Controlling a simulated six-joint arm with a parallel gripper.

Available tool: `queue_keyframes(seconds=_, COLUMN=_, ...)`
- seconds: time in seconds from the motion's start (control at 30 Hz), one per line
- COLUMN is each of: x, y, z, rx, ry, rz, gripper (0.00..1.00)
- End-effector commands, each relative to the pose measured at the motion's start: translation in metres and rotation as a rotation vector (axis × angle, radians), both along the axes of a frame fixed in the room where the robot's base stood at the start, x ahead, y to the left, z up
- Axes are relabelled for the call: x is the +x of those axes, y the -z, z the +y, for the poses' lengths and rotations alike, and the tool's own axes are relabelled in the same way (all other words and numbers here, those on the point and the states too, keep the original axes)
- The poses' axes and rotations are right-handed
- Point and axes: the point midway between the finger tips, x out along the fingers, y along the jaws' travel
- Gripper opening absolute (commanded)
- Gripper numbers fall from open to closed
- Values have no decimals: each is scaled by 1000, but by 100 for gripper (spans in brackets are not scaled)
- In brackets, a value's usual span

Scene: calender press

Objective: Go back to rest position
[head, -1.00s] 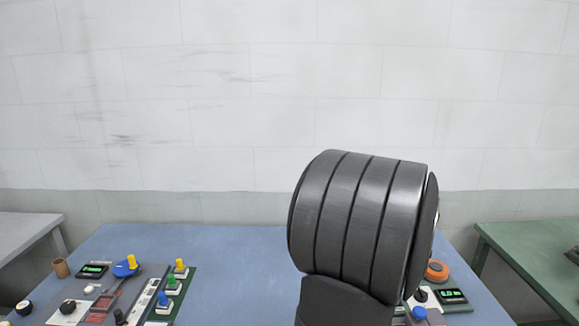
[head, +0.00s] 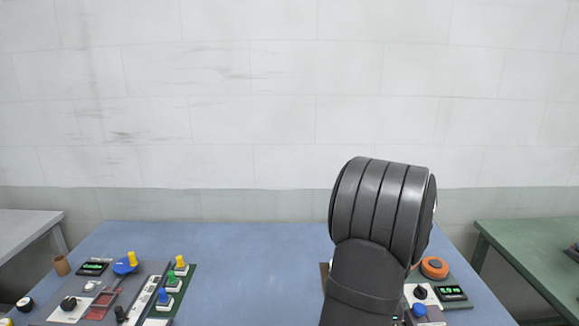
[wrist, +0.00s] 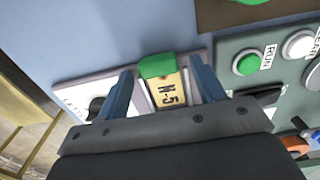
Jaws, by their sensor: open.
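My gripper (wrist: 163,88) shows in the wrist view with its two blue-grey fingers apart. Between the fingers, in line of sight, is a yellow plate (wrist: 168,93) marked N-5 with a green top (wrist: 155,66). I cannot tell whether the fingers touch it. In the head view my dark arm stands over the right part of the blue table (head: 225,260). The gripper itself is hidden there.
The wrist view shows a green button (wrist: 247,63) marked RUN and a white button (wrist: 298,43). In the head view an orange knob (head: 434,267) and display (head: 451,293) are right of my arm. Yellow-topped controls (head: 181,263) stand left. The table's middle is clear.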

Motion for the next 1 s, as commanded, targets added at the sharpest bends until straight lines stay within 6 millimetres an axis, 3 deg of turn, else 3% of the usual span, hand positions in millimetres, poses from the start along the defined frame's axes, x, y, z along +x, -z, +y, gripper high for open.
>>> queue_keyframes(seconds=0.03, x=2, y=-2, z=-14, rx=-2, ry=6, rz=-4, gripper=62)
queue_keyframes(seconds=0.23, x=3, y=-3, z=-55, rx=-2, ry=6, rz=-3, gripper=62)
queue_keyframes(seconds=0.7, x=4, y=-98, z=-51, rx=-3, ry=1, rz=-5, gripper=62)
queue_keyframes(seconds=1.0, x=4, y=-124, z=-51, rx=-2, ry=1, rz=-3, gripper=62)
